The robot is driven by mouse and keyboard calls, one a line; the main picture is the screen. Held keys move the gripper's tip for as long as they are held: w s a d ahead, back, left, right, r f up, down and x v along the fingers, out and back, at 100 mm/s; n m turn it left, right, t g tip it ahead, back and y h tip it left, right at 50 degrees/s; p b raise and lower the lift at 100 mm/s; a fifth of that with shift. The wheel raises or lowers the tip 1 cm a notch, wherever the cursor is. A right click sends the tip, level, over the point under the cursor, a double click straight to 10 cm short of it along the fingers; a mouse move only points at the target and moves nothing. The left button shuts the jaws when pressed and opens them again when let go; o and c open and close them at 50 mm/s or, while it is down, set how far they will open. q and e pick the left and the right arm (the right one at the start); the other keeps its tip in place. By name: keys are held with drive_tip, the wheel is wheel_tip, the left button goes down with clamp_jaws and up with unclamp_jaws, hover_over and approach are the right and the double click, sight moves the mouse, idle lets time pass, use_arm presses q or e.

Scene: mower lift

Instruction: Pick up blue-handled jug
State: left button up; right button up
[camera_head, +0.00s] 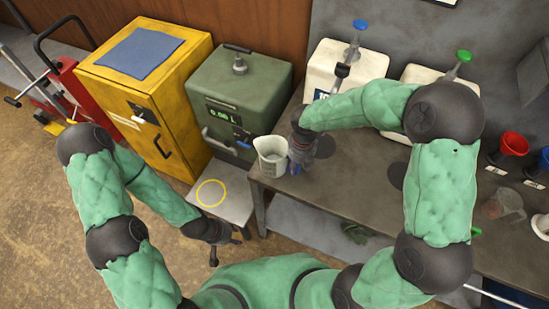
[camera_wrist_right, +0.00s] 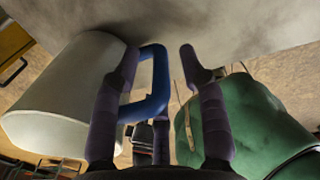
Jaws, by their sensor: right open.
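The whitish jug (camera_head: 270,152) with a blue handle stands upright at the left end of the grey bench. In the right wrist view the jug (camera_wrist_right: 62,95) fills the left side, and its blue handle (camera_wrist_right: 160,85) shows between my right gripper's two fingers. My right gripper (camera_head: 298,162) is open beside the jug on its handle side, with the fingers apart around the handle and not closed on it. My left gripper (camera_head: 222,235) is low beside the small stool, away from the jug; its fingers are too dark and small to judge.
A green dispenser (camera_head: 240,95) and yellow cabinet (camera_head: 150,85) stand left. A stool (camera_head: 235,208) bears a yellow ring.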

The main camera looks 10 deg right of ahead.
drive_tip(key=shift+r, duration=0.1)
clamp_jaws()
